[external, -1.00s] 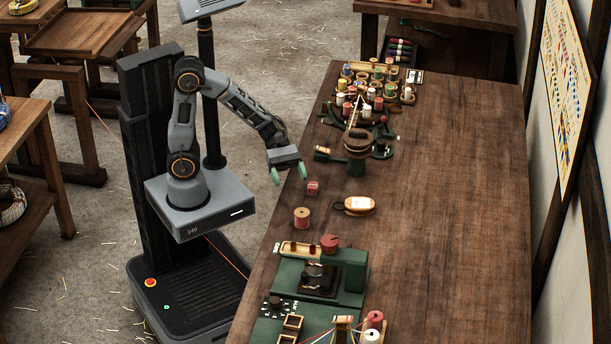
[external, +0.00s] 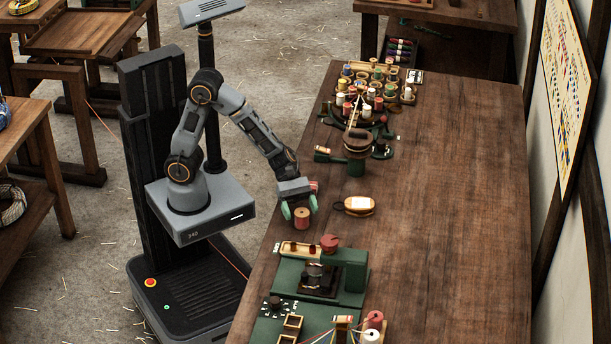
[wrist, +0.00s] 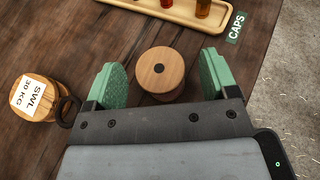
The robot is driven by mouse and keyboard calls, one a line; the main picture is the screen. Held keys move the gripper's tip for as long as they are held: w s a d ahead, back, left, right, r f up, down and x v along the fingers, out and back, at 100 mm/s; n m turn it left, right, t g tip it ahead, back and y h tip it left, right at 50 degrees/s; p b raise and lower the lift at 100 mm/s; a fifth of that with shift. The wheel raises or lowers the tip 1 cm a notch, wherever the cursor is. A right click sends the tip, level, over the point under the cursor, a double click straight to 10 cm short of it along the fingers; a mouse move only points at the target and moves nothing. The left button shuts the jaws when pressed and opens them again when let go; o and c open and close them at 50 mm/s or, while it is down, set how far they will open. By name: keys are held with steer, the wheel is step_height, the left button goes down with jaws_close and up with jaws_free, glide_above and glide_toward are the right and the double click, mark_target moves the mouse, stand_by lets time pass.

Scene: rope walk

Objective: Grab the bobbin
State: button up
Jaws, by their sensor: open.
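The bobbin (external: 302,218) is a spool with pale wooden ends and a reddish winding, standing upright on the table. In the wrist view its round wooden top (wrist: 160,70) with a dark centre hole faces me. My gripper (external: 300,211) is low over the table at the bobbin. In the wrist view its two green fingers (wrist: 164,82) are open, one on each side of the bobbin, with a gap to each side.
A wooden block labelled SWL 30 KG (wrist: 36,98) lies beside the left finger. A wooden caps tray (wrist: 180,10) is just beyond the bobbin. A green machine (external: 350,272) stands nearer the camera.

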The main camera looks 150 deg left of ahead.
steer(key=shift+w, duration=0.15)
steer(key=shift+c, duration=0.4)
steer(key=c, duration=0.9)
steer(key=shift+c, duration=0.2)
steer(key=shift+r, duration=0.1)
